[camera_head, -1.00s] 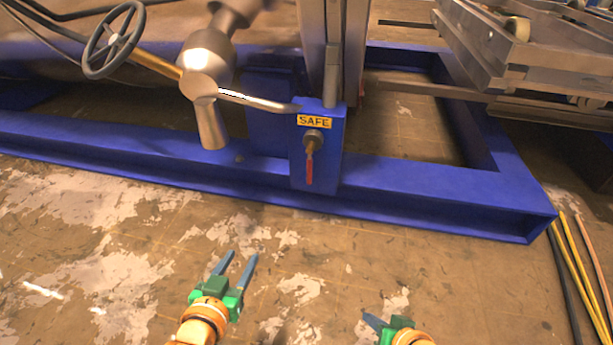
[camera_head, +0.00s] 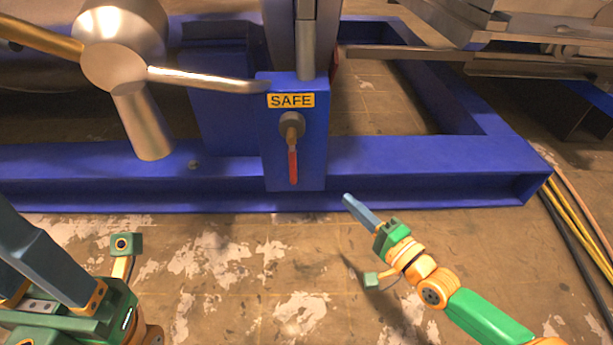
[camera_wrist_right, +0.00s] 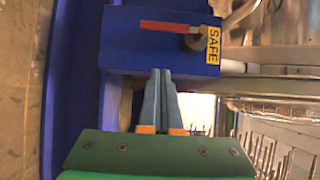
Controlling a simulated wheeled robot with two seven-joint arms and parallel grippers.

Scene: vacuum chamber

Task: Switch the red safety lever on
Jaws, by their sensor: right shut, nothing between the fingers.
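The red safety lever (camera_head: 292,165) hangs straight down from a round brass-coloured pivot (camera_head: 291,125) on a blue box (camera_head: 268,170) with a yellow SAFE label (camera_head: 291,100). In the right wrist view the picture is turned, and the red lever (camera_wrist_right: 168,26) points left from its pivot. My right gripper (camera_head: 347,198) is shut and empty, to the right of and slightly below the lever, apart from it. In the wrist view its fingertips (camera_wrist_right: 160,72) lie together near the box's edge. My left gripper (camera_head: 20,240) is large at the lower left, fingers apart and empty.
A metal valve body with a long handle (camera_head: 205,80) reaches toward the box from the left. The blue frame beam (camera_head: 430,185) runs along both sides of the box. Yellow and black cables (camera_head: 580,225) lie at the right. Floor in front is clear.

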